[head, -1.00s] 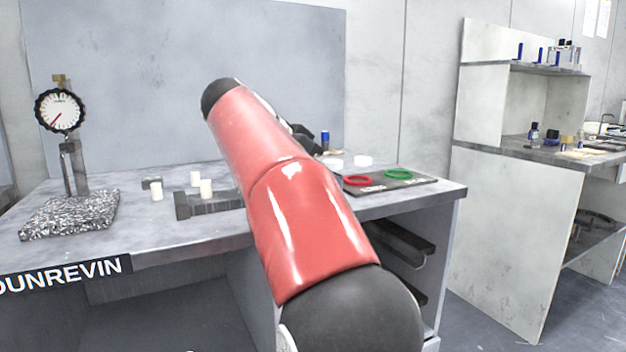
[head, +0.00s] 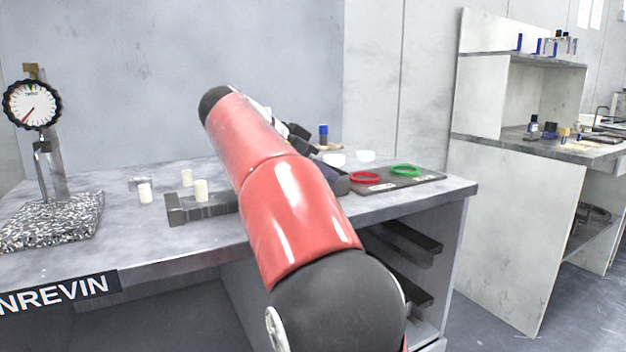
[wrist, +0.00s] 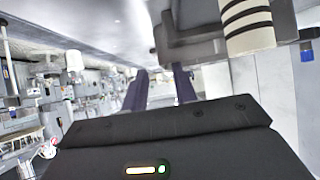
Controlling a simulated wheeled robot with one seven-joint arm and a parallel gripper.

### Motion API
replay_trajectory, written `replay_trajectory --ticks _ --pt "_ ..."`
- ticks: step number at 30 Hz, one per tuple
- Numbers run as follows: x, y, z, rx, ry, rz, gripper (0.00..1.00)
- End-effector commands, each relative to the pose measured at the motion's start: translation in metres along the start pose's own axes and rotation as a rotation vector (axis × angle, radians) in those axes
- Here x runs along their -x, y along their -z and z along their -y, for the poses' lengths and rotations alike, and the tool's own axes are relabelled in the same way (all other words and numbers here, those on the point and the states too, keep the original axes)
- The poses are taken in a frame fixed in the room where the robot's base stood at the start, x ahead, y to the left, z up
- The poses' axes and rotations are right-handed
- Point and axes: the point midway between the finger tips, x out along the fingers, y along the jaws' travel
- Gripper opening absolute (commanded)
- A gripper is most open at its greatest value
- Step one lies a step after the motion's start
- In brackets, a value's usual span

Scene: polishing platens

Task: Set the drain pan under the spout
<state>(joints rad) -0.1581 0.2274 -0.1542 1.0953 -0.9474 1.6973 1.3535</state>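I cannot make out a drain pan or a spout for certain in either view. My gripper (wrist: 159,88) shows in the wrist view with its two dark fingers apart and nothing visible between them. In the head view my red arm reaches over the bench and hides most of the gripper. Close beyond the fingers in the wrist view are a grey blocky part (wrist: 190,48) and a cream cylinder with dark bands (wrist: 246,25); I cannot tell what they belong to.
The grey bench (head: 120,240) carries a dial gauge (head: 32,104) on a speckled base, small white cylinders (head: 145,193), a dark block (head: 205,207), and a dark mat (head: 400,180) with a red ring (head: 364,177) and a green ring (head: 405,170). A shelved bench (head: 510,210) stands at right.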

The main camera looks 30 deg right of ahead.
Motion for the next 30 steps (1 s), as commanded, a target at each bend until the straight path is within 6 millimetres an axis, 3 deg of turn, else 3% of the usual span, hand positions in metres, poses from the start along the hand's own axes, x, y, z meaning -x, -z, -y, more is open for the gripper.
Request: replay_trajectory --ticks 9,17,24,30 --pt "-0.042 0.000 0.003 0.000 -0.001 0.001 0.28" --pt "-0.045 0.000 0.003 0.001 0.000 0.001 0.28" --pt "-0.044 0.000 0.003 0.000 0.000 0.001 0.00" --pt "-0.044 0.000 0.003 0.000 0.001 0.000 0.00"
